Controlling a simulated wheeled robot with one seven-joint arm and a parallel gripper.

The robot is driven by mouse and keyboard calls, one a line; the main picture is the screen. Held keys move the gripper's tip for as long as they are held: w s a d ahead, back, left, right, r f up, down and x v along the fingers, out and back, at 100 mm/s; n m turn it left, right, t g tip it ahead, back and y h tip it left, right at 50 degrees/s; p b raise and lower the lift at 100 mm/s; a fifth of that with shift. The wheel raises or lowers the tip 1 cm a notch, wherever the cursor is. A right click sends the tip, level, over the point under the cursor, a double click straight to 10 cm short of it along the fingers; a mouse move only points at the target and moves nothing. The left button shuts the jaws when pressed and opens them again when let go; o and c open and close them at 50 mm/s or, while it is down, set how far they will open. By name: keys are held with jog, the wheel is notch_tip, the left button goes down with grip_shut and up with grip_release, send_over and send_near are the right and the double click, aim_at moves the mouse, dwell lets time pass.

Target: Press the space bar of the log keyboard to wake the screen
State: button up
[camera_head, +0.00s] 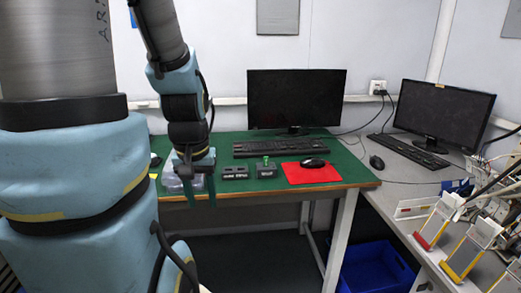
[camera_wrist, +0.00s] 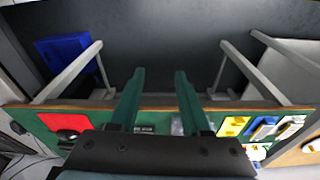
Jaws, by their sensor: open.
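A black keyboard (camera_head: 282,146) lies on the green table in front of a black monitor (camera_head: 297,98) whose screen is dark. A second black keyboard (camera_head: 408,150) lies on the grey side bench before another dark monitor (camera_head: 445,112). I cannot tell by a label which is the log keyboard. My gripper (camera_head: 198,190) is open and empty, pointing down at the table's front edge, left of and nearer than the first keyboard. In the wrist view its two green fingers (camera_wrist: 160,78) stand apart over the table edge and floor. No keyboard shows there.
Two small black blocks (camera_head: 235,172) (camera_head: 266,171), one with a green piece on top, stand between my gripper and the red mat (camera_head: 311,173) with a mouse (camera_head: 313,163). Yellow, blue and white items (camera_wrist: 262,128) show at the wrist view's right. A blue crate (camera_head: 375,268) is below.

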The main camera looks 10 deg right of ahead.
grip_shut()
dwell(1.5)
